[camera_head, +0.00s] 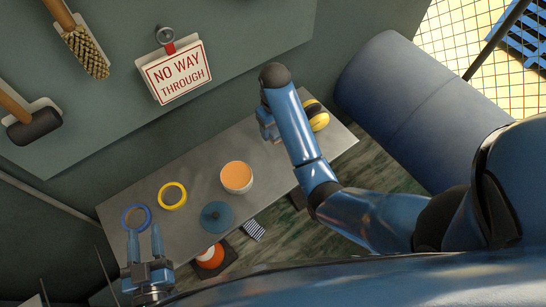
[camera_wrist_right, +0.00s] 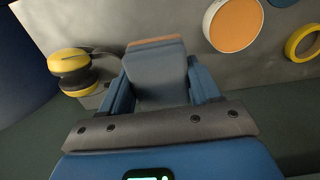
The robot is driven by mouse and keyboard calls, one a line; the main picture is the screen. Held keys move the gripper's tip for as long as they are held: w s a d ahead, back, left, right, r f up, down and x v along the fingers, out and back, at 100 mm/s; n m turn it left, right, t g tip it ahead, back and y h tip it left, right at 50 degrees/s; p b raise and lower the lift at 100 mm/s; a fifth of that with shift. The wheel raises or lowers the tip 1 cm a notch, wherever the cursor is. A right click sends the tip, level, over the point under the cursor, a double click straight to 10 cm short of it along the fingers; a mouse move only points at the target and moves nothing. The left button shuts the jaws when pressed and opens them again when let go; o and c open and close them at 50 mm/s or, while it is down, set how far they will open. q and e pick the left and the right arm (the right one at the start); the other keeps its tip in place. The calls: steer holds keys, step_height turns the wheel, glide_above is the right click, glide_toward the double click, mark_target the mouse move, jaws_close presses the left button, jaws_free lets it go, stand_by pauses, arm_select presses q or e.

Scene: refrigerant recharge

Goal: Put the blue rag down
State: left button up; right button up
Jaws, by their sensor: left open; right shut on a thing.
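My right gripper (camera_wrist_right: 161,88) is shut on a blue-grey, flat-faced thing, which I take for the blue rag (camera_wrist_right: 160,72). It has an orange-brown strip along its far edge. In the head view my right gripper (camera_head: 267,124) is over the back right of the grey table (camera_head: 185,240), partly hidden by my arm, and the rag cannot be made out there. I cannot tell whether the rag touches the table. My left gripper (camera_head: 144,236) is open and empty at the table's left end, close to a blue ring (camera_head: 136,217).
A yellow-and-black thing (camera_wrist_right: 72,70) sits beside my right gripper. A white tub with orange contents (camera_head: 237,177), a yellow ring (camera_head: 172,196) and a blue disc (camera_head: 216,217) stand on the table. A striped cloth (camera_head: 254,230) is at the front edge. A blue drum (camera_head: 400,90) stands right.

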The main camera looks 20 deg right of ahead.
step_height(320, 180, down, 5)
steer(key=s+b, duration=0.1)
steer(key=b, duration=0.3)
glide_above(274, 162)
step_height(274, 162, down, 8)
steer(key=shift+r+p, duration=0.1)
steer(key=shift+p, duration=0.35)
steer(key=shift+s+f, duration=0.1)
steer(key=shift+f, duration=2.5)
steer(key=shift+f, duration=0.15)
steer(key=o, duration=1.2)
